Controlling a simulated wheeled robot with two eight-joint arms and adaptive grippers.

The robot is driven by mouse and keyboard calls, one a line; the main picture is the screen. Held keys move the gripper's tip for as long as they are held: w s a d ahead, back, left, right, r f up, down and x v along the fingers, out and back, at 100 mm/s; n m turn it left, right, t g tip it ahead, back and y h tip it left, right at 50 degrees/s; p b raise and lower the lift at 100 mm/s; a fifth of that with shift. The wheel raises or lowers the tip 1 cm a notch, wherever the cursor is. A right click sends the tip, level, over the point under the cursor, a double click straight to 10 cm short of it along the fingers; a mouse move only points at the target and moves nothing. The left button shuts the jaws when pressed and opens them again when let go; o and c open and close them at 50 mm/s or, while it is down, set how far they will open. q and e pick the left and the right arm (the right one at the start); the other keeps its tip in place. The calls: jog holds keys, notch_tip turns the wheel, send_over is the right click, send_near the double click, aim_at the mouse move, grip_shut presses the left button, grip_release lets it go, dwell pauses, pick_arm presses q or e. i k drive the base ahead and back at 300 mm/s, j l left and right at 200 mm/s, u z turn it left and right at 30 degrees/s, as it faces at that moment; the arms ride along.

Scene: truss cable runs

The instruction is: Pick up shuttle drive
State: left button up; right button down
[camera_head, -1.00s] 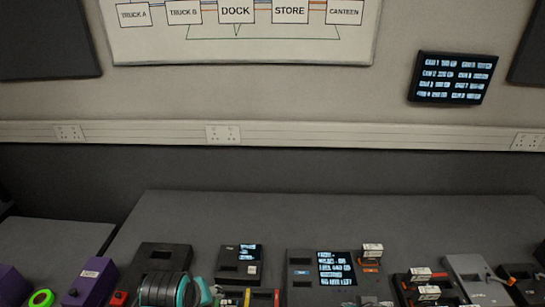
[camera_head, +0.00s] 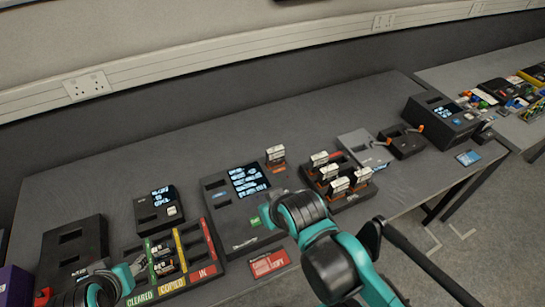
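Several small drives with white labels stand in a black rack (camera_head: 345,192) right of centre; one of them is this white-labelled drive (camera_head: 319,159). Another drive (camera_head: 275,155) stands at the right corner of a dark console (camera_head: 215,195) with a lit screen. Which one is the shuttle drive I cannot tell. My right gripper (camera_head: 264,216) is over the console's front edge, left of the rack, its fingers mostly hidden by my arm. My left gripper (camera_head: 138,266) is at the lower left, beside a tray (camera_head: 205,272) with lanes marked CLEARED, COPIED and IN; its fingers are unclear.
A small screen unit (camera_head: 150,217) stands behind the tray, with a black slotted box (camera_head: 70,262) to its left. A red card (camera_head: 268,264) lies in front of the console. Grey and black lever boxes (camera_head: 364,147) stand right of the rack. The table's back strip is clear.

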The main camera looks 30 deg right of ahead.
aim_at(275, 156)
jog(key=l+z, duration=0.25)
jog(key=l, duration=0.15)
jog(key=i+l+z, duration=0.2)
jog(key=l, duration=0.2)
jog(key=l+z, duration=0.25)
jog(key=i+l+z, duration=0.25)
jog(key=l, duration=0.2)
jog(key=k+l, duration=0.05)
jog(key=k, duration=0.05)
